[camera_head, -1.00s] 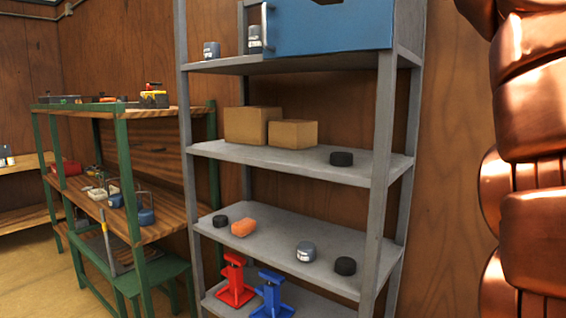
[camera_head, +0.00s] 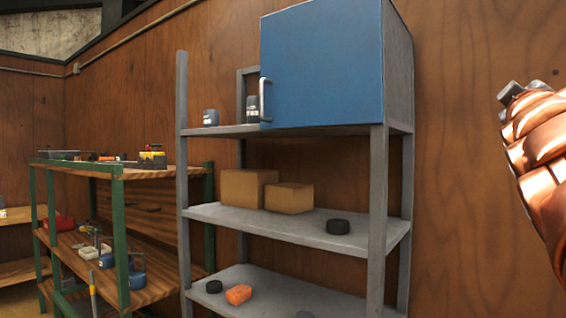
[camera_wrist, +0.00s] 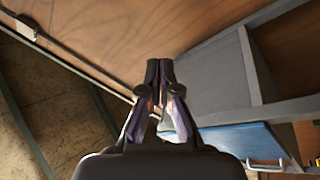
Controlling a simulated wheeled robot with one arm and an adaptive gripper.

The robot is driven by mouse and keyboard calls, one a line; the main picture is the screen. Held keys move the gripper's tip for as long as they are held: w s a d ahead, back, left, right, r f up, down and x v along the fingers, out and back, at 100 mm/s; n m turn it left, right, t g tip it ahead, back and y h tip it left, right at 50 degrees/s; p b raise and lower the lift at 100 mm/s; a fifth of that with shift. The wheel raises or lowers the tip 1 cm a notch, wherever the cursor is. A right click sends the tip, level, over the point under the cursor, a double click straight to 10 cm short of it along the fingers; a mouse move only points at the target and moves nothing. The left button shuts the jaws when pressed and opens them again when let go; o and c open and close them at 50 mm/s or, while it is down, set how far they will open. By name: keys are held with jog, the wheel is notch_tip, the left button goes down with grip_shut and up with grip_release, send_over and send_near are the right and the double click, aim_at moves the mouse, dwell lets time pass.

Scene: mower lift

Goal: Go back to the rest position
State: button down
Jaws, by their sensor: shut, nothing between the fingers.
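My gripper (camera_wrist: 159,72) shows in the wrist view with its dark fingers together at the tips and nothing between them. It points toward the wooden wall and is clear of the grey shelf frame at the right of that view. In the head view my copper-coloured arm is at the right edge, apart from the grey shelf unit (camera_head: 377,225). The gripper itself is not in the head view.
A green-framed workbench (camera_head: 118,225) stands to the left. The wall right of the shelf is bare.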

jog(key=s+a+f+m+g+y, duration=0.1)
jog(key=a+f+g+y, duration=0.15)
jog(key=f, duration=0.95)
jog(key=a+f+m+g+y+p, duration=0.15)
jog(key=f+g, duration=0.25)
jog(key=f, duration=0.8)
jog(key=s+a+f+m+g+y+b, duration=0.1)
jog(key=f+g+y, duration=0.2)
jog(key=f, duration=0.9)
jog(key=s+a+f+g+y, duration=0.2)
jog(key=s+a+f+g, duration=0.1)
jog(key=s+a+f, duration=0.2)
jog(key=s+a+f+g+y+p, duration=0.1)
jog(key=s+a+f+g, duration=0.2)
jog(key=s+a+f, duration=0.3)
jog(key=s+a+f+n+g+y, duration=0.1)
jog(key=s+a+f+g, duration=0.3)
jog(key=s+f, duration=0.8)
jog(key=s+a+y, duration=0.1)
jog(key=s+a, duration=0.1)
jog(key=s, duration=0.1)
jog(key=shift+y+p, duration=0.3)
jog(key=shift+f, duration=0.1)
